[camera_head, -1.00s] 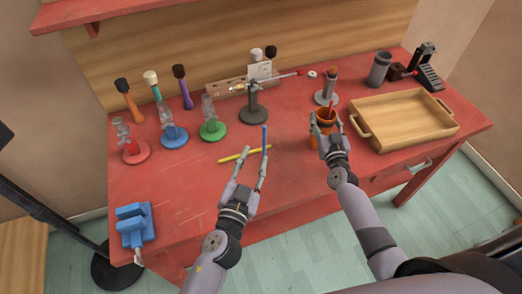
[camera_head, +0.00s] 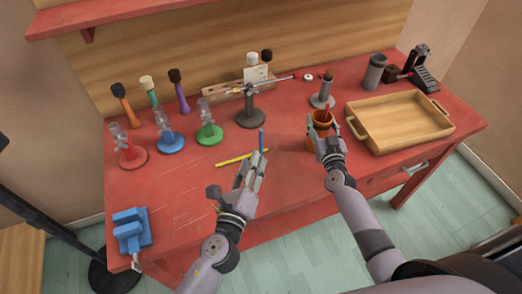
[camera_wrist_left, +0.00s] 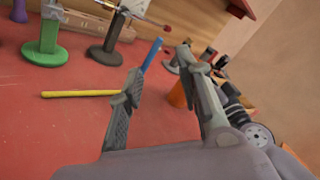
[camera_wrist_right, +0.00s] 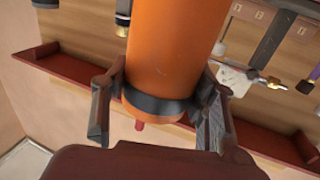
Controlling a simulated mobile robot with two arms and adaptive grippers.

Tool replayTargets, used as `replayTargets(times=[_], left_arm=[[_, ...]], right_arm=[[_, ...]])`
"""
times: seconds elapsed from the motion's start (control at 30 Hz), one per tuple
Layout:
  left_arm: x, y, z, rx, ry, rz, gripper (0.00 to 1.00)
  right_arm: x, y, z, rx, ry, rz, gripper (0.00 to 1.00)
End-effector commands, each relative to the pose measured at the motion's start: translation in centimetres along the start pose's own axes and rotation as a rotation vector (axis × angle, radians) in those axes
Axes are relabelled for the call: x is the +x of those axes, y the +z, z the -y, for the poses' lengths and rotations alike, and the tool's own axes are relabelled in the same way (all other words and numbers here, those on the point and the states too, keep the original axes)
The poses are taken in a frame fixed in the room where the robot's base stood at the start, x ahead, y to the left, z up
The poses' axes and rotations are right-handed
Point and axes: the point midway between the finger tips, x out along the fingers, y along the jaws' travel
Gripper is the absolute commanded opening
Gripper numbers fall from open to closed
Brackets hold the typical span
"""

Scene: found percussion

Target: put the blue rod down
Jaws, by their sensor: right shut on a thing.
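The thin blue rod (camera_head: 261,140) is just beyond the fingertips of my left gripper (camera_head: 254,158). In the left wrist view the blue rod (camera_wrist_left: 152,55) shows past the left finger, which hides its lower end. The fingers of my left gripper (camera_wrist_left: 160,75) stand apart with nothing between them. I cannot tell whether the rod touches the finger or rests fully on the table. My right gripper (camera_head: 327,143) is shut around an orange cup (camera_wrist_right: 172,50), which has a red stick (camera_head: 327,114) in it.
A yellow rod (camera_head: 242,158) lies on the red table (camera_head: 185,215) left of the blue rod. Several coloured stands, including a green one (camera_head: 209,135), stand further back. A wooden tray (camera_head: 400,122) is at the right, a blue vise (camera_head: 131,230) at the front left.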

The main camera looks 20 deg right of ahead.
Motion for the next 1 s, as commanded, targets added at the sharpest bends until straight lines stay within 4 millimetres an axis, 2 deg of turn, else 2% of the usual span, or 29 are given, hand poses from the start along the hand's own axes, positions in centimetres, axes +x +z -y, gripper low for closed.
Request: replayTargets(times=[0.2,0.4,0.57,0.83,1.0], left_arm=[[0.0,0.0,0.0,0.424,-0.001,0.001,0.33],[0.0,0.1,0.0,0.670,0.001,0.003,0.33],[0.6,0.1,0.0,0.742,0.001,0.003,0.33],[5.1,0.1,0.1,0.747,0.001,0.004,0.33],[6.7,0.1,0.0,0.747,0.001,0.003,0.33]], right_arm=[[0.0,0.0,0.0,0.000,0.000,-0.001,0.19],[0.0,0.0,0.0,0.000,0.000,-0.001,0.19],[0.0,0.0,0.0,0.000,0.000,-0.001,0.19],[0.0,-0.1,0.0,0.000,0.000,-0.001,0.19],[0.0,0.0,0.0,0.000,0.000,-0.001,0.19]])
